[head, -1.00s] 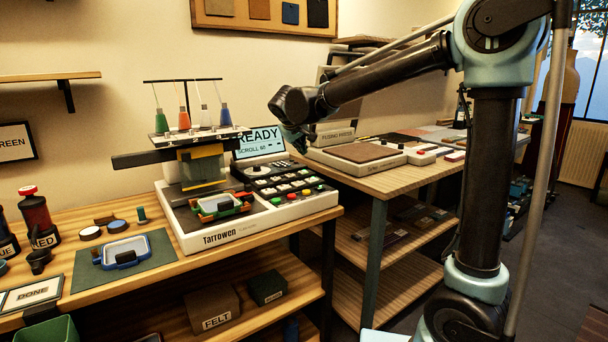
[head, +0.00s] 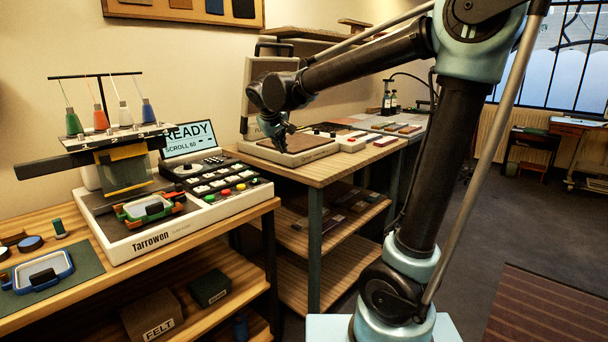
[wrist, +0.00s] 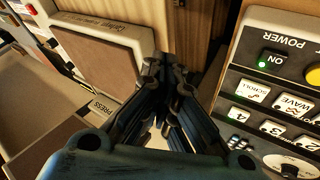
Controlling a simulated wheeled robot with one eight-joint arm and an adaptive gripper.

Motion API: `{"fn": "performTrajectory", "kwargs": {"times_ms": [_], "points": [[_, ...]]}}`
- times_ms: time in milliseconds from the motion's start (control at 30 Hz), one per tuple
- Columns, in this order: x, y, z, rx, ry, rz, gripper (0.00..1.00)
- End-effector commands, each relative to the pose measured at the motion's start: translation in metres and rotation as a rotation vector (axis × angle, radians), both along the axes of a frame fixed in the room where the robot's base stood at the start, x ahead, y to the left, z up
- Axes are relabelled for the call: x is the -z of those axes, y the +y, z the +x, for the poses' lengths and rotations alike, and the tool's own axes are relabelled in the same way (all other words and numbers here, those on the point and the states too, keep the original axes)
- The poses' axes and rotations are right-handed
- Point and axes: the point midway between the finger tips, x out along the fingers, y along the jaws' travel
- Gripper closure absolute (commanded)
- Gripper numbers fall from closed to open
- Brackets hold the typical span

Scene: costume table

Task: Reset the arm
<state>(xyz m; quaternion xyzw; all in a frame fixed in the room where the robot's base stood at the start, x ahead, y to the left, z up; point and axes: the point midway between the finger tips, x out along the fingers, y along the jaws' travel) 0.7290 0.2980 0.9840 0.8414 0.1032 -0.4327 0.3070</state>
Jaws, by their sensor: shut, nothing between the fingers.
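My gripper (head: 280,138) hangs at the end of my folded arm, in front of the fusing press at the right-hand table. In the wrist view my gripper (wrist: 168,95) shows its dark fingers brought together with nothing between them. The press's brown pad (wrist: 92,55) lies to their left and the embroidery machine's button panel (wrist: 275,95) to their right. The gripper appears to touch neither. In the head view my forearm reaches left from the raised elbow.
The Tarrowen embroidery machine (head: 150,240) stands on the left table with a green hoop (head: 148,208). Its screen (head: 190,138) reads READY. A blue hoop (head: 42,272) lies on a mat (head: 88,262). The fusing press (head: 290,150) stands on the right table. Open floor (head: 505,225) lies to the right.

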Motion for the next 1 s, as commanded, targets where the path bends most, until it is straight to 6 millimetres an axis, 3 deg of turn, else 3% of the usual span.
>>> {"fn": "performTrajectory", "kwargs": {"times_ms": [33,200,500,733,1000], "points": [[0.006,-0.029,-0.007,0.034,0.022,0.006,1.0],[0.027,-0.105,-0.037,0.123,0.093,0.031,1.0],[0.075,-0.208,-0.112,0.272,0.212,0.099,1.0],[0.12,-0.261,-0.178,0.376,0.291,0.169,1.0],[0.179,-0.293,-0.254,0.485,0.369,0.267,1.0]]}}
